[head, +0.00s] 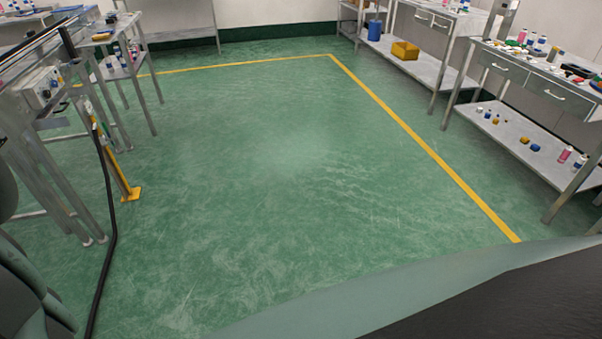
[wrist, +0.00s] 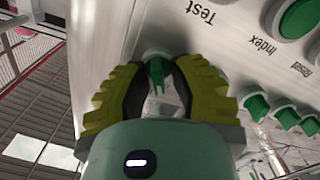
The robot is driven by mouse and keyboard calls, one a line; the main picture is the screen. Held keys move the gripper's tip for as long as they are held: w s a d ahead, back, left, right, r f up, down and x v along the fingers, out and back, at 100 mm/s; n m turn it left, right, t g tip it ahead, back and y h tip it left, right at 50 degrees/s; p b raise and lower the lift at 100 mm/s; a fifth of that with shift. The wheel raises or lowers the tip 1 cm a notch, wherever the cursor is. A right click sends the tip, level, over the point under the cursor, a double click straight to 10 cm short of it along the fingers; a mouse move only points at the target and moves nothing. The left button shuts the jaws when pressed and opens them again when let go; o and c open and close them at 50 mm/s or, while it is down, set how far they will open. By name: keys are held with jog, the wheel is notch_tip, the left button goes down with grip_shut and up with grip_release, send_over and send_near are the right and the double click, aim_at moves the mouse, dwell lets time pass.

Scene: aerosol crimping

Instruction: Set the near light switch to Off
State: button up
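In the wrist view, my gripper (wrist: 158,68) has its two yellow-green fingers apart, one on each side of a small green switch (wrist: 155,73) on a pale control panel (wrist: 95,25). A gap seems to show between the switch and each finger. The switch's label is hidden, so I cannot tell whether it is the near light switch or which way it is set. Several more green switches (wrist: 285,118) sit to the right on the panel. In the head view, a small control box (head: 40,88) is on the frame at the left; my gripper is not visible there.
Larger green buttons (wrist: 298,17) are beside the labels Test, Index and Reset. A metal frame with a yellow post (head: 122,175) stands at the left. A workbench (head: 545,80) with bottles lines the right. The green floor (head: 260,160) between is clear.

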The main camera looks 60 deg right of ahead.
jog(key=shift+o, duration=1.2)
jog(key=shift+r, duration=0.1)
jog(key=shift+s, duration=0.1)
jog(key=v, duration=1.2)
